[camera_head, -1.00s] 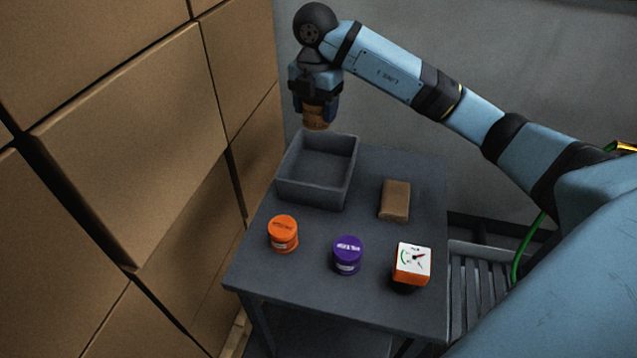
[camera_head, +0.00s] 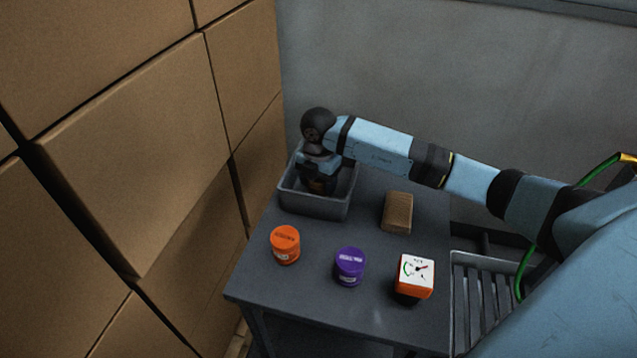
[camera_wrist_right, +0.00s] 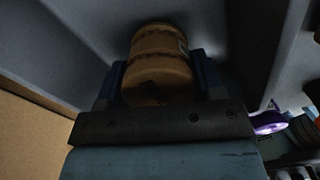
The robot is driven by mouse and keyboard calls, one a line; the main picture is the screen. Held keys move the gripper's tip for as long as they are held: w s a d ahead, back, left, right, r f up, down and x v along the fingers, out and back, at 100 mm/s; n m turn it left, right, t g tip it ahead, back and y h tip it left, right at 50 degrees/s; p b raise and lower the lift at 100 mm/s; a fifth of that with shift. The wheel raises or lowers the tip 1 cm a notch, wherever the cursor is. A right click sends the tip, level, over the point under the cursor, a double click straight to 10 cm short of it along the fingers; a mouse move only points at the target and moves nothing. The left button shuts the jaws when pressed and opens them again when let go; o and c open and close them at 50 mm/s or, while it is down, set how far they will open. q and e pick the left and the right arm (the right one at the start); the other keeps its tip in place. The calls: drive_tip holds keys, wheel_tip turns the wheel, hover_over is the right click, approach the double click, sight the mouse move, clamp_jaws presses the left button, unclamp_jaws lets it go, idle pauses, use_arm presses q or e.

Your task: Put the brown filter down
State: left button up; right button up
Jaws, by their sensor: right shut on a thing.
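The brown filter (camera_wrist_right: 160,62) is a ribbed brown cylinder between the two blue fingers of my right gripper (camera_wrist_right: 162,80) in the right wrist view. My right gripper (camera_head: 319,186) is shut on it and reaches down inside the grey bin (camera_head: 313,209) on the table. In the head view the filter is mostly hidden by the gripper and the bin wall. I cannot tell whether it touches the bin floor. My left gripper is not in view.
On the dark table (camera_head: 300,285) stand an orange canister (camera_head: 285,245), a purple canister (camera_head: 350,267), a white-faced gauge with orange sides (camera_head: 415,277) and a brown block (camera_head: 397,212). Stacked cardboard boxes (camera_head: 140,150) rise close on the left. A grey wall is behind.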

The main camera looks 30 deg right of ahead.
drive_tip(key=shift+f, duration=0.3)
drive_tip(key=shift+f, duration=0.2)
drive_tip(key=o, duration=1.1)
drive_tip(key=shift+c, duration=0.2)
wheel_tip(320, 180, up, 12)
drive_tip(key=shift+r, duration=0.25)
drive_tip(key=shift+f, duration=0.1)
